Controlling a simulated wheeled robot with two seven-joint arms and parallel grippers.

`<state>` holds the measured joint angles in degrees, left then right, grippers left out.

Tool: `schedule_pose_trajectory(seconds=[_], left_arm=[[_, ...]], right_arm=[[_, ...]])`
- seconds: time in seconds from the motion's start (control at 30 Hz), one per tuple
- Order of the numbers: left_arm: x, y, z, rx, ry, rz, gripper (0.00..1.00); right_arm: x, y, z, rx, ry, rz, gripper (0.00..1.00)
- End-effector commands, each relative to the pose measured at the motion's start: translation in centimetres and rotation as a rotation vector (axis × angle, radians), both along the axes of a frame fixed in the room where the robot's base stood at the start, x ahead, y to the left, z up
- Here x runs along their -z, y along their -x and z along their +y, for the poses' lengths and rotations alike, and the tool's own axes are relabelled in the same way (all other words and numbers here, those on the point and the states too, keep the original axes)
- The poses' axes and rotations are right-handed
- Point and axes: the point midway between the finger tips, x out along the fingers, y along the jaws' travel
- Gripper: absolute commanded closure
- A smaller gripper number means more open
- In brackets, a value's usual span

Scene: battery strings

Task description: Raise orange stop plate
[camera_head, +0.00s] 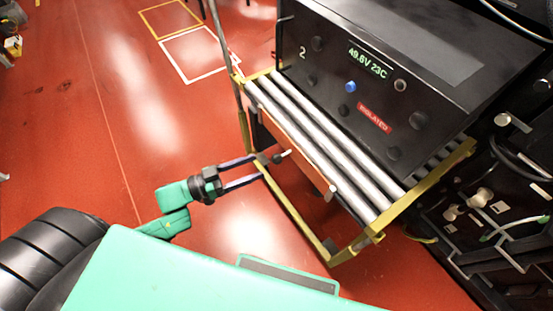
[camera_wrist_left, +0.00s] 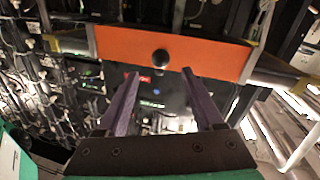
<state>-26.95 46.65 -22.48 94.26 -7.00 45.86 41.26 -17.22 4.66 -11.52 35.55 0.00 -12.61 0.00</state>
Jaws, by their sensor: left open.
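The orange stop plate (camera_head: 307,164) runs along the near edge of the roller bed in the head view. In the left wrist view the orange plate (camera_wrist_left: 215,58) spans the upper middle, with a round black knob (camera_wrist_left: 161,58) on its face. My left gripper (camera_head: 260,168) is in front of the plate, fingers pointing at it. In the left wrist view my left gripper (camera_wrist_left: 160,76) is open and empty, its fingertips on either side below the knob. Whether the fingers touch the plate cannot be told. My right gripper is out of view.
The roller bed (camera_head: 320,140) has a yellow frame (camera_head: 436,184). A black battery unit (camera_head: 370,80) with a lit display reading 49.8V 23C and a red ISOLATED label stands on it. Dark racks with cables (camera_head: 490,205) are at right.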

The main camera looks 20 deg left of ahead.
Motion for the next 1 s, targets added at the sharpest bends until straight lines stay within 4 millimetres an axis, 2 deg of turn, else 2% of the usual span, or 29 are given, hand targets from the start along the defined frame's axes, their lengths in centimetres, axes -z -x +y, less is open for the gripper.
schedule_pose_trajectory(seconds=[0.1, 0.3, 0.63, 0.67, 0.8, 0.83, 1.0], left_arm=[[0.0, -2.2, -2.5, -0.001, 0.003, -0.005, 0.31], [0.1, -4.6, -5.6, -0.002, 0.001, -0.002, 0.31], [0.1, -5.1, -6.2, -0.003, -0.002, 0.002, 0.31], [0.1, -5.1, -6.2, -0.003, -0.002, 0.002, 0.39], [0.1, -5.1, -6.2, -0.003, -0.002, 0.002, 0.93], [0.1, -5.1, -6.2, -0.003, -0.002, 0.002, 1.0], [0.1, -5.1, -6.2, -0.003, -0.003, 0.001, 1.0]], right_arm=[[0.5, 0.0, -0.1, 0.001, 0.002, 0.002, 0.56], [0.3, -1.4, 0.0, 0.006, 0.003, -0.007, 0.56], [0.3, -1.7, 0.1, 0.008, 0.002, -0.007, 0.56], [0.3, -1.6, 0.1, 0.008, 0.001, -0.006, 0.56], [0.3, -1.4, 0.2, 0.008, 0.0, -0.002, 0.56], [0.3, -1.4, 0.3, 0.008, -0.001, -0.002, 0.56], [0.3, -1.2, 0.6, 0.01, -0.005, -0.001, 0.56]])
